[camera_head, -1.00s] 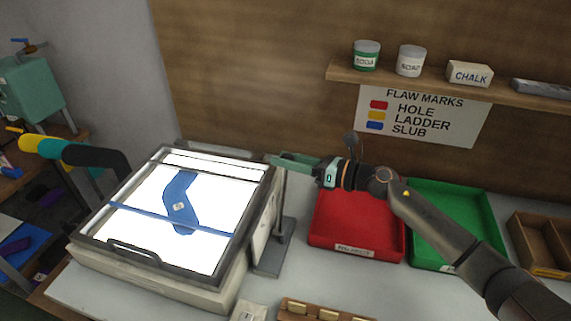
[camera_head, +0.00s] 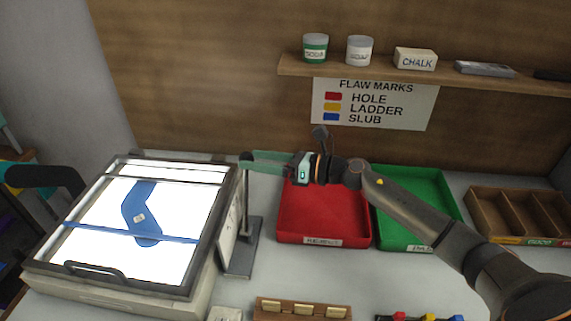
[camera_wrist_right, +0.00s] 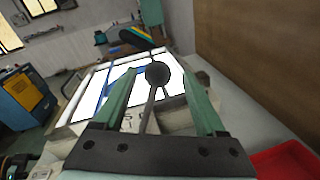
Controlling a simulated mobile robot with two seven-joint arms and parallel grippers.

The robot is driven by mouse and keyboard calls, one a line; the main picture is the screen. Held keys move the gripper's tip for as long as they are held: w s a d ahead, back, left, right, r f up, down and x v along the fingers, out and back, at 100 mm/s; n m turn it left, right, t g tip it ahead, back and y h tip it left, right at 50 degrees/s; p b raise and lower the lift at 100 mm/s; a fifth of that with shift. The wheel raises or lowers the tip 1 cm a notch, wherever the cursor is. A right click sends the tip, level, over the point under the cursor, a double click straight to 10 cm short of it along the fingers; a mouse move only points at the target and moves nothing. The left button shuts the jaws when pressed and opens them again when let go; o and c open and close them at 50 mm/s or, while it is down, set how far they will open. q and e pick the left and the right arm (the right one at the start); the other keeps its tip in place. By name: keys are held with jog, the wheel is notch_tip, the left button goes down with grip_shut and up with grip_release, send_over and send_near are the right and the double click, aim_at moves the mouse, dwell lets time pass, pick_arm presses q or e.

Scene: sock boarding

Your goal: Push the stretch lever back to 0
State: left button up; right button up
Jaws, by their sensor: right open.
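The stretch lever (camera_head: 243,208) stands upright at the right side of the light box, over a grey base. In the right wrist view its dark round knob (camera_wrist_right: 158,73) and thin stem show between my two green fingers. My right gripper (camera_head: 262,160) is open around the lever's top; whether a finger touches the knob I cannot tell. It also shows in the right wrist view (camera_wrist_right: 158,98). A pale plate with marks (camera_head: 228,235) is on the box's side; its reading is too small to tell. My left gripper is out of view.
The lit light box (camera_head: 120,294) holds a blue sock (camera_head: 140,212) under a blue band. A red tray (camera_head: 322,240) and a green tray (camera_head: 445,205) lie to the right. A wooden divided box (camera_head: 483,215) stands farther right. A wooden block (camera_head: 262,311) lies in front.

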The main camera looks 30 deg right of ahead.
pick_arm(q)
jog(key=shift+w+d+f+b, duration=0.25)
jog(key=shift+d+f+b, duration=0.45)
jog(key=shift+b, duration=0.4)
pick_arm(e)
jog(key=v, duration=0.9)
jog(key=shift+s+d, duration=0.3)
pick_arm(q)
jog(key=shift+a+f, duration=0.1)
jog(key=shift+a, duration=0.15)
pick_arm(e)
jog(key=shift+r, duration=0.1)
